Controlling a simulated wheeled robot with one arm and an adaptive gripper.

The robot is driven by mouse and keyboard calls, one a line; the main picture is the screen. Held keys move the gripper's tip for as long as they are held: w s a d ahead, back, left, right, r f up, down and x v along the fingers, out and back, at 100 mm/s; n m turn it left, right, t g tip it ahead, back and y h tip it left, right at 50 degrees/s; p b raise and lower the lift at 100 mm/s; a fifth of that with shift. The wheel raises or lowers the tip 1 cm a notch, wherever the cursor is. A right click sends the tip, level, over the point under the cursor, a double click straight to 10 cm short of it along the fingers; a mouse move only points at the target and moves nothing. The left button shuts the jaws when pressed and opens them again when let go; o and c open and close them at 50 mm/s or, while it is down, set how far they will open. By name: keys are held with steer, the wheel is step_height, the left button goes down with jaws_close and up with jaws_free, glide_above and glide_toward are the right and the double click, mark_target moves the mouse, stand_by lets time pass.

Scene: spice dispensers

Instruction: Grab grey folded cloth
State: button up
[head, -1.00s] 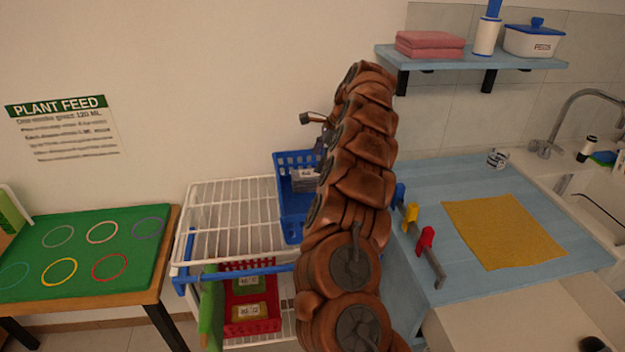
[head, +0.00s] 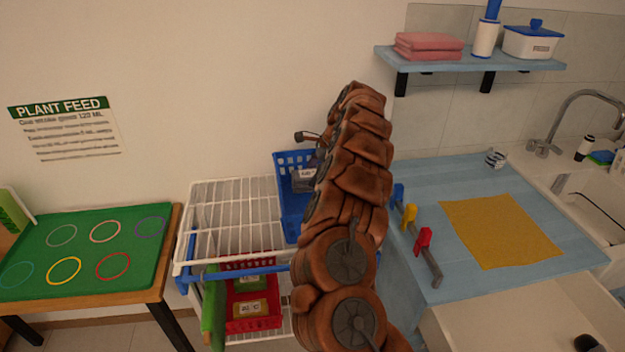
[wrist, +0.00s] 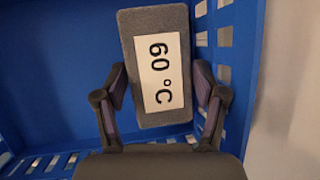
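The grey folded cloth (wrist: 158,108) carries a white label reading "60 °C". In the wrist view it lies in the blue basket (wrist: 65,70), between the two fingers of my gripper (wrist: 165,95). The fingers are spread, with a gap visible on the cloth's left side and a narrower one on its right. In the head view the cloth (head: 304,180) shows as a small grey shape with a pale label in the blue basket (head: 293,222), partly hidden by my arm. My fingertips are not clear there.
A white wire rack (head: 230,205) stands left of the basket, with a red basket (head: 252,322) below. A blue counter (head: 450,180) with a yellow cloth (head: 500,230) is at right. Pink folded cloths (head: 428,46) lie on a shelf.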

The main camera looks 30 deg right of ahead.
steer(key=c, duration=0.6)
